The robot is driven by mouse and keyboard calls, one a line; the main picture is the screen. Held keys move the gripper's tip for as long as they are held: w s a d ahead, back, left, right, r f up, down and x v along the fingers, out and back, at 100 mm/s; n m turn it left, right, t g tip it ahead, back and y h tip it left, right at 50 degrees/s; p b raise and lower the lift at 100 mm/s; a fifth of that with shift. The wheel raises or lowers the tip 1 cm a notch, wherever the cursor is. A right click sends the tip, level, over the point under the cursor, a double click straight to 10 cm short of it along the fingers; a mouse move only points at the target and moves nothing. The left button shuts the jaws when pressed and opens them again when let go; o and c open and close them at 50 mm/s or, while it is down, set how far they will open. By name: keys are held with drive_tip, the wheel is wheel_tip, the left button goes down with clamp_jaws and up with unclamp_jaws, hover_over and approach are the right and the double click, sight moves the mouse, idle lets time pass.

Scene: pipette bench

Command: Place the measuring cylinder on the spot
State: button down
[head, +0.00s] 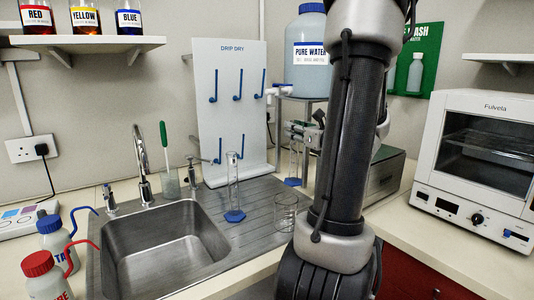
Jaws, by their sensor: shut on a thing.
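I cannot tell whether the foot touches the surface below. A second clear measuring cylinder with a blue foot (234,215) stands upright on the steel draining board (262,208), apart from my gripper.
The sink (165,250) is left. A drip-dry pegboard (228,115) and a pure water tank (306,60) stand behind. A white oven (480,150) is right, with clear counter (420,235) before it.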

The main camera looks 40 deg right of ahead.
drive_tip(key=w, duration=1.4)
wheel_tip(320, 180, down, 7)
drive_tip(key=shift+w+d, duration=0.45)
drive_tip(key=shift+f, duration=0.15)
drive_tip(key=c, duration=1.2)
unclamp_jaws()
